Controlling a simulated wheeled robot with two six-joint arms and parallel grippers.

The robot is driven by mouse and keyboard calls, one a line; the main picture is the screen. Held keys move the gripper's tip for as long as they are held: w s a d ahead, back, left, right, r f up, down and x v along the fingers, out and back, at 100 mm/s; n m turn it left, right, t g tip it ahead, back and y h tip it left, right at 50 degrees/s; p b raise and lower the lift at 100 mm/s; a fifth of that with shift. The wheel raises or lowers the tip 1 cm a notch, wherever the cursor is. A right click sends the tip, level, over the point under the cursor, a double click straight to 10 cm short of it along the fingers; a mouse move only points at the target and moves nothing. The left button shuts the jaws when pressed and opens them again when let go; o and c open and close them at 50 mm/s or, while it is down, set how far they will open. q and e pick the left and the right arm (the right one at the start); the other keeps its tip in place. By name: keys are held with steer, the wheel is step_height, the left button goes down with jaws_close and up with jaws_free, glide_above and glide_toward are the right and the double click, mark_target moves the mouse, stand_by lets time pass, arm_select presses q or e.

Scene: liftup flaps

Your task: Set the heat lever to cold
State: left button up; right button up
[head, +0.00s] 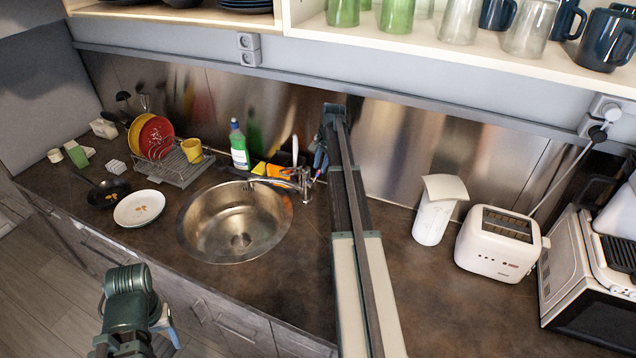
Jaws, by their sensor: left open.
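The steel sink faucet (303,184) stands at the back right rim of the round sink (241,251), its spout reaching left over the bowl. Its lever is too small to make out, so I cannot tell its setting. My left gripper (166,326) is at the lower left, in front of the counter edge and well short of the faucet. It is open, mostly hidden by my own arm. My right arm stretches up the middle of the view, with its far end just right of and behind the faucet. My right gripper (320,158) is partly hidden beside the faucet; its jaws are unclear.
A green-white soap bottle (239,148) and a dish rack (175,167) with plates and a yellow cup stand left of the faucet. A white dispenser (438,210), toaster (497,244) and oven (585,280) stand right. A shelf of glasses hangs above.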

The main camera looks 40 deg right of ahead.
mark_target(319, 171)
steer(key=b+x, duration=0.4)
steer(key=x, duration=0.1)
jaws_close()
